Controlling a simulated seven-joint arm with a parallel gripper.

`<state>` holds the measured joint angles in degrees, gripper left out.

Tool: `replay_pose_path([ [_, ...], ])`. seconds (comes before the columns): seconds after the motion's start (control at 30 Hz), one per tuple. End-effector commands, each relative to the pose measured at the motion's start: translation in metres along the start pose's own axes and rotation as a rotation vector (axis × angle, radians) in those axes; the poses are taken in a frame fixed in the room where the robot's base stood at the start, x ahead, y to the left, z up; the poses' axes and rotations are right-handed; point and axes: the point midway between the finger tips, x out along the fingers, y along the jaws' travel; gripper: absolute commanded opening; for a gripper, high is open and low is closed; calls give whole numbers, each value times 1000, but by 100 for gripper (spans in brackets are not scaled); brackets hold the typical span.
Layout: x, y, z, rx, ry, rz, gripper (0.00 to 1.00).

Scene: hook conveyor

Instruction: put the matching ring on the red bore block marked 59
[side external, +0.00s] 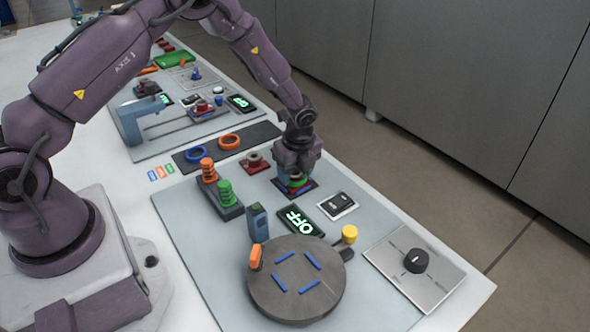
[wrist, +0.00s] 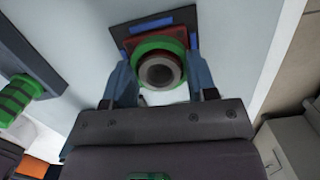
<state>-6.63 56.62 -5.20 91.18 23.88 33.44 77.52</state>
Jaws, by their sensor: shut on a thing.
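My gripper (side external: 297,180) points down over a station at the right side of the near panel. In the wrist view my gripper (wrist: 161,66) has its two blue-grey fingers on either side of a green ring (wrist: 150,45) and is shut on it. The ring surrounds a grey round bore (wrist: 160,72). A red block (wrist: 180,34) shows beneath the ring, on a dark pad with blue parts (wrist: 168,22). I cannot tell whether the ring is fully seated. No number on this block is readable. Another red block with a grey bore (side external: 255,162) stands just left of my gripper.
Stacks of orange rings (side external: 208,170) and green rings (side external: 226,193) stand on a rack. A blue ring (side external: 196,153) and an orange ring (side external: 229,141) lie on a dark strip. A grey turntable (side external: 300,302), an OFF display (side external: 293,219) and a black knob (side external: 415,260) are nearer the camera.

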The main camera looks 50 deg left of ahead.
Motion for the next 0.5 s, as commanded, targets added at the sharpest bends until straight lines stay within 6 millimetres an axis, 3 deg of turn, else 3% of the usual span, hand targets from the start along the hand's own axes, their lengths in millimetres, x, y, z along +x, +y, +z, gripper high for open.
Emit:
replay_pose_path([
  [0.33,0,0,0,0,0,0,30],
  [0.37,0,0,0,0,0,0,59],
  [0.47,0,0,0,0,0,0,82],
  [0.5,0,0,0,0,0,0,82],
])
